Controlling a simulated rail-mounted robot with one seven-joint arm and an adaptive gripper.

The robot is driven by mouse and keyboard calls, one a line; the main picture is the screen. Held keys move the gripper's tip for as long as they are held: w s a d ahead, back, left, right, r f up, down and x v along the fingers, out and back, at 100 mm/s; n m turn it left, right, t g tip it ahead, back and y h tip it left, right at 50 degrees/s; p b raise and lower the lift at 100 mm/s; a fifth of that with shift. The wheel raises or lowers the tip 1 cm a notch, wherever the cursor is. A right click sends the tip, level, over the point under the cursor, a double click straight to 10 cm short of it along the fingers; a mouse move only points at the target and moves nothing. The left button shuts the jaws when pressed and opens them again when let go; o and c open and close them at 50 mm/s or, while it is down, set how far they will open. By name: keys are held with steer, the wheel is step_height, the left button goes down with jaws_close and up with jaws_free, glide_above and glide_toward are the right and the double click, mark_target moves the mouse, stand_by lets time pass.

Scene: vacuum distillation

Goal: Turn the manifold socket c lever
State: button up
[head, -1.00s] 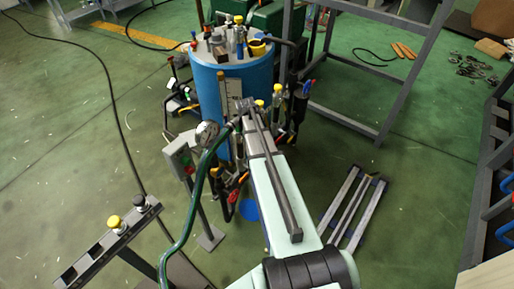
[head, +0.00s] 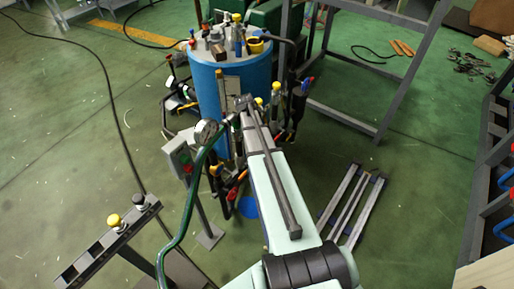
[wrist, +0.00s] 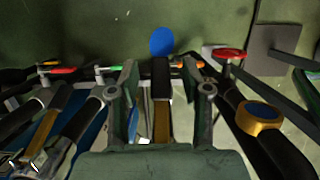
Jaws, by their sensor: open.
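In the wrist view my gripper (wrist: 159,72) is open, with one finger on each side of a dark bar with a gold-brown lower part (wrist: 161,118). A row of small levers lies beyond the fingers: a red one (wrist: 62,70), a green one (wrist: 108,68) and an orange one (wrist: 188,64) close to the right fingertip. I cannot tell which is the socket c lever, or whether a finger touches it. In the head view my arm hides the fingertips and most of the manifold; red and orange handles (head: 236,190) show low beside the blue tank (head: 232,90).
A red handwheel (wrist: 229,54) and a black pipe with a gold-and-blue collar (wrist: 258,118) stand right of the fingers. In the head view a pressure gauge (head: 206,131) and a green hose (head: 184,215) are close left of my arm. Grey frames (head: 352,205) lie on the floor at right.

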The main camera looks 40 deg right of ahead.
step_height(320, 180, up, 10)
steer(key=shift+f, duration=0.2)
stand_by(0.3)
